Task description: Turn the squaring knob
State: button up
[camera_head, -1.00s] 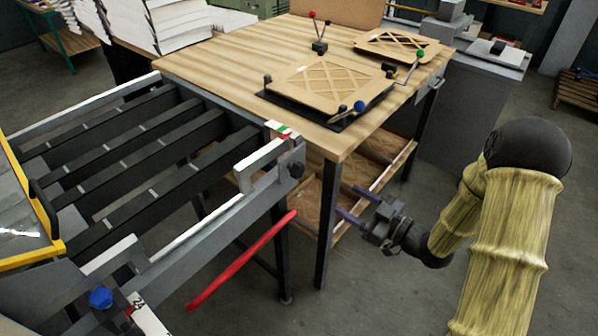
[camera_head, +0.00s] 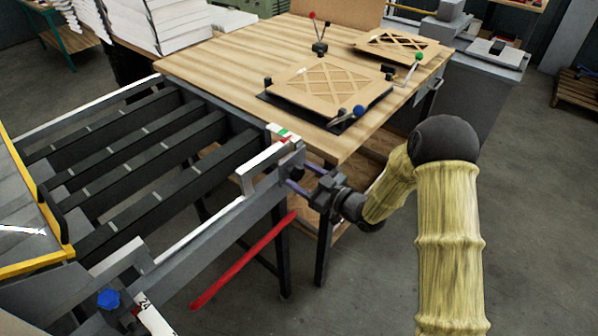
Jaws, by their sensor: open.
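A dark knob (camera_head: 297,171) sits on the outer end of the conveyor's grey side rail, by a green, white and red label (camera_head: 280,131). I take it as the squaring knob. My gripper (camera_head: 299,174) is open, with its two purple fingers pointing left at this knob, one on the upper side and one on the lower side. The fingertips are at or very near the knob. I cannot tell whether they touch it. A blue knob (camera_head: 108,298) is on the same machine at the lower left, far from my gripper.
A wooden table (camera_head: 217,62) with lattice-patterned boards (camera_head: 322,83) and small ball-topped levers stands just behind my gripper. Its corner and leg are close to my arm. A red bar (camera_head: 243,260) slants below the rail. Open floor (camera_head: 540,230) lies at the right.

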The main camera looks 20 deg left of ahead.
jog(key=shift+x, duration=0.85)
jog(key=c, duration=1)
